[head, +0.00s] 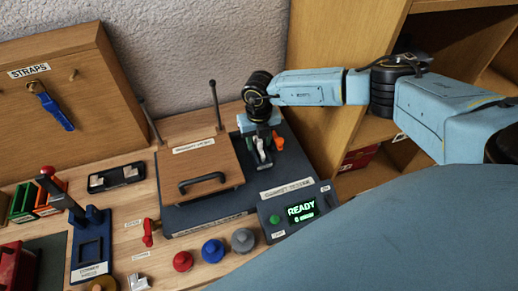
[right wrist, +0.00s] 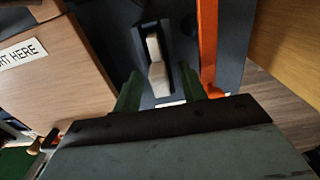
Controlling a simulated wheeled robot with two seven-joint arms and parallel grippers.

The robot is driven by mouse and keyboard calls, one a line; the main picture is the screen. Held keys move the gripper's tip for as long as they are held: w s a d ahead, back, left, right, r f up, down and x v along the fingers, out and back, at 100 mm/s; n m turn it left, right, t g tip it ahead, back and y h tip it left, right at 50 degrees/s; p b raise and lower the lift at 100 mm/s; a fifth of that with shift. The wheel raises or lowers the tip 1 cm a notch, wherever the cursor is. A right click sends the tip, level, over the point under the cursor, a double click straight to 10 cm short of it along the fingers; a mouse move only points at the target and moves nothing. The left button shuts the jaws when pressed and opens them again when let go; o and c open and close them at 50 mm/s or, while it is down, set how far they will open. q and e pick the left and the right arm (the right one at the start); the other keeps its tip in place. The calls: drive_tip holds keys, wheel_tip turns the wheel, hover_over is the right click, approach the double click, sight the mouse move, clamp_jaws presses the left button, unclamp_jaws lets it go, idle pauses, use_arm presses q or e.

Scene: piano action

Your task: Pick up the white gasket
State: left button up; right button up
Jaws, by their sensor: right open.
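My right gripper (head: 263,143) is over the dark base of the tester at the wall side and points down. It is open in the right wrist view (right wrist: 160,88), with one green finger on each side. A white piece (right wrist: 157,62), which I take for the white gasket, sits in a dark slotted holder just beyond and between the fingertips. It shows small and partly hidden by the gripper in the head view (head: 265,156). The fingers look apart from it. My left gripper is not in view.
An orange part (right wrist: 207,40) stands close to the right finger. A wooden lid with a black handle (head: 201,180) is left of the gripper. The tester panel (head: 300,208) reads READY. Red, blue and grey knobs (head: 213,250) stand in front. A wooden shelf (head: 343,60) rises at the right.

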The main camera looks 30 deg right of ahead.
drive_tip(key=shift+c, duration=0.3)
clamp_jaws()
drive_tip(key=shift+r, duration=0.15)
